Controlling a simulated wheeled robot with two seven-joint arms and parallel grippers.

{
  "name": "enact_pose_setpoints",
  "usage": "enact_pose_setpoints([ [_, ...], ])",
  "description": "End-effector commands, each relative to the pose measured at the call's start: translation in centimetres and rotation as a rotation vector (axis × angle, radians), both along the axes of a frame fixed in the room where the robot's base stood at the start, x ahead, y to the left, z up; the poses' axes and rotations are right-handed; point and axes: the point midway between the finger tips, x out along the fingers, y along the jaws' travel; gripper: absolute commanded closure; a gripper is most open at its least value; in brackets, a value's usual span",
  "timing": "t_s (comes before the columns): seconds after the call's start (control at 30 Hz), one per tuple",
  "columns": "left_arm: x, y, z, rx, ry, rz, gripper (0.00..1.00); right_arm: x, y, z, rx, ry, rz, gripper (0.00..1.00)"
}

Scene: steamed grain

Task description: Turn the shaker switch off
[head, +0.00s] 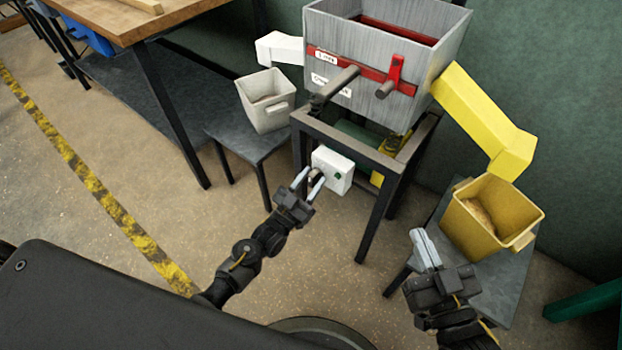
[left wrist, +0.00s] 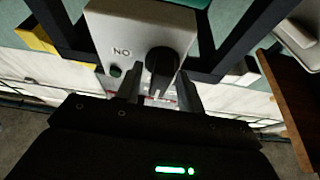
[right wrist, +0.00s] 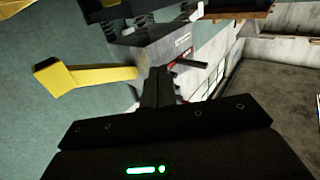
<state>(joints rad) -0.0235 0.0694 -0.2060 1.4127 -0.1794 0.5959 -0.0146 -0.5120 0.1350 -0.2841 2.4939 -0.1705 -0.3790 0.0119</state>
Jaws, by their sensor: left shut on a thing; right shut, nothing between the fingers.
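The shaker's switch is a white box (head: 337,172) on the shaker stand's front. The shaker (head: 350,95) is a grey bin with a red bar. My right gripper (head: 425,247) is shut and empty, in the air right of the stand.
A yellow bucket (head: 475,240) with some material stands on a low table below the yellow chute (head: 475,115). A pale bucket (head: 270,118) stands on another low table below the white spout. Stand legs flank the switch. The floor in front is clear.

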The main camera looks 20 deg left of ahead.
Motion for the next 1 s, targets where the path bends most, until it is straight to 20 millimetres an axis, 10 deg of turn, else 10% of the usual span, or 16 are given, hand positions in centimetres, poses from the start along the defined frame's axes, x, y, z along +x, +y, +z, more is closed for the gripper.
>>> enact_pose_setpoints([
  [0.67, -0.02, -0.03, -0.05, -0.053, 0.022, -0.001, 0.85, 0.14, -0.48, -0.96, -0.026, 0.055, -0.016, 1.0],
  [0.7, -0.02, -0.03, -0.05, -0.053, 0.022, -0.001, 0.58, 0.14, -0.48, -0.96, -0.026, 0.055, -0.016, 1.0],
  [1.0, -0.02, 0.0, -0.02, -0.052, 0.021, 0.0, 0.41, 0.12, -0.47, -0.95, -0.025, 0.054, -0.016, 1.0],
])
